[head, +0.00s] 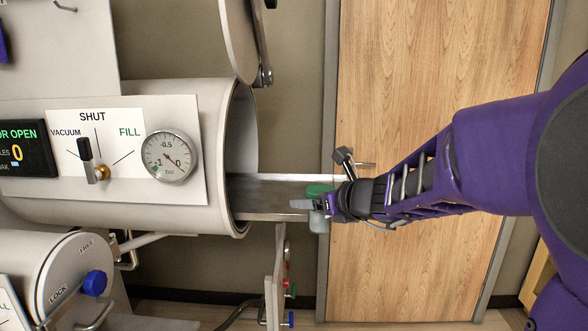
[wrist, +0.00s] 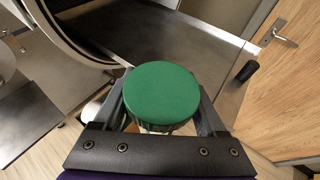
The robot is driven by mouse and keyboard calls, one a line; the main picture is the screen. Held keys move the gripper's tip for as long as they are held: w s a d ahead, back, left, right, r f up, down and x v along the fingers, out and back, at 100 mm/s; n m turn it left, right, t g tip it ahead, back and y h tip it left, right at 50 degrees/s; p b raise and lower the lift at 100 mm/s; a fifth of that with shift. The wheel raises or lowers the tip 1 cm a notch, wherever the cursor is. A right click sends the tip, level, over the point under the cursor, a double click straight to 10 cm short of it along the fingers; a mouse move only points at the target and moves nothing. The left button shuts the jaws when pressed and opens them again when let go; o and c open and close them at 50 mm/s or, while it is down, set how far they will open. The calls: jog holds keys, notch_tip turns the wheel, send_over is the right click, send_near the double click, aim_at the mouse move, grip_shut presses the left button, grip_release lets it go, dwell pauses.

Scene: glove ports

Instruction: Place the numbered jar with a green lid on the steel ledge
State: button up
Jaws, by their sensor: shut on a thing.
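The jar with a green lid (head: 319,190) is held in my gripper (head: 322,204) at the outer end of the steel ledge (head: 270,186), which sticks out of the round chamber opening. In the wrist view the green lid (wrist: 160,92) faces the camera between the two fingers (wrist: 162,112), which are shut on the jar. The jar looks upright; its body is mostly hidden under the lid and no number can be read. The ledge (wrist: 145,45) lies just beyond the jar in that view and looks empty. I cannot tell whether the jar touches it.
The chamber's round door (head: 238,40) stands open above the ledge. A gauge (head: 170,156) and a valve lever (head: 88,160) are on the chamber's front. A smaller port (head: 70,275) with a blue knob is at lower left. A wooden door (head: 430,80) stands behind my arm.

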jog(key=s+d+f+m+h, duration=0.1)
jog(key=s+d+f, duration=0.1)
jog(key=d+f, duration=0.3)
jog(key=s+d+f+m+t+h, duration=0.1)
jog(key=s+d+f+m+h, duration=0.1)
jog(key=d+f, duration=0.4)
notch_tip(320, 180, down, 5)
jog(key=shift+s+r+t, duration=0.1)
jog(key=shift+s+t, duration=0.2)
jog(key=shift+s, duration=0.5)
